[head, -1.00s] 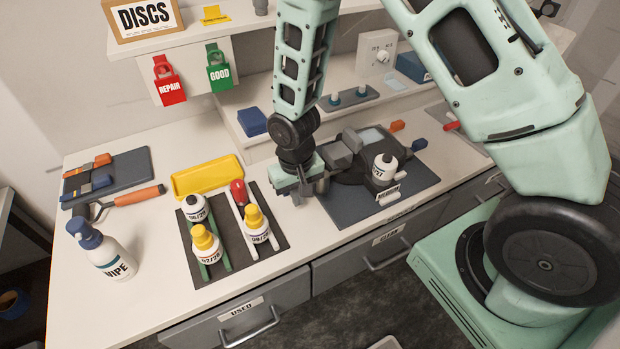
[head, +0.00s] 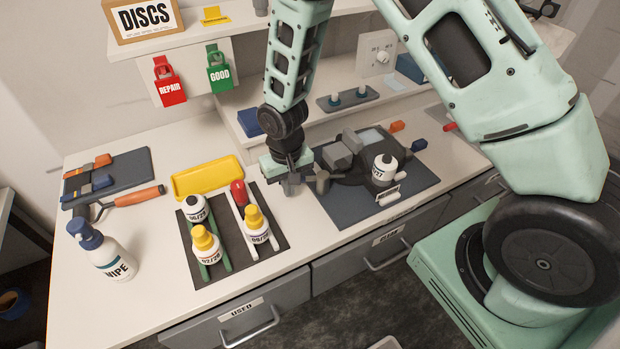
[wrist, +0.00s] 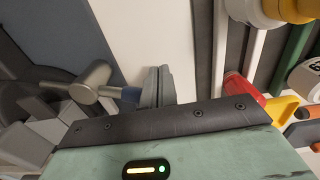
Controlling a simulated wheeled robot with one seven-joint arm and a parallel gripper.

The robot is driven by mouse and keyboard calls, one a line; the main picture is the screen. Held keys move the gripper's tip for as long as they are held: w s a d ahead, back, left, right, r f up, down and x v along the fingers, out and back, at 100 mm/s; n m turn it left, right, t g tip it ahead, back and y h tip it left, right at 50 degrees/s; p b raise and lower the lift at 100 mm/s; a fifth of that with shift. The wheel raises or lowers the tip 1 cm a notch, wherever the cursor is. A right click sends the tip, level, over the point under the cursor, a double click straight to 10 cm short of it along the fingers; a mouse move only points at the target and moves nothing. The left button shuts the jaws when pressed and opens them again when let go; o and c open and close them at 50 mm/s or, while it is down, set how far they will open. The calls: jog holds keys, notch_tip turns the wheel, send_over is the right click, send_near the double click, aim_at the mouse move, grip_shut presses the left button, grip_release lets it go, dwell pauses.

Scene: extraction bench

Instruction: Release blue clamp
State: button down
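My gripper (head: 291,188) is just left of that head, low over the white bench. In the wrist view its fingers (wrist: 158,87) are together, with nothing visible between them.
The device stands on a dark blue mat (head: 345,212) with a white bottle (head: 384,170). Left of my gripper are a rack mat (head: 222,262) with several bottles, a red-topped item (head: 238,192) and a yellow tray (head: 205,178). A shelf (head: 225,104) runs behind.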

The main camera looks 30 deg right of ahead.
jog(key=shift+w+d, duration=0.3)
jog(key=shift+w, duration=0.6)
jog(key=shift+w+d, duration=0.25)
jog(key=shift+w, duration=0.65)
jog(key=shift+w+d, duration=1.25)
jog(key=shift+w, duration=0.15)
jog(key=shift+r, duration=0.1)
notch_tip(320, 180, up, 8)
jog(key=s+p, duration=0.1)
jog(key=p, duration=0.4)
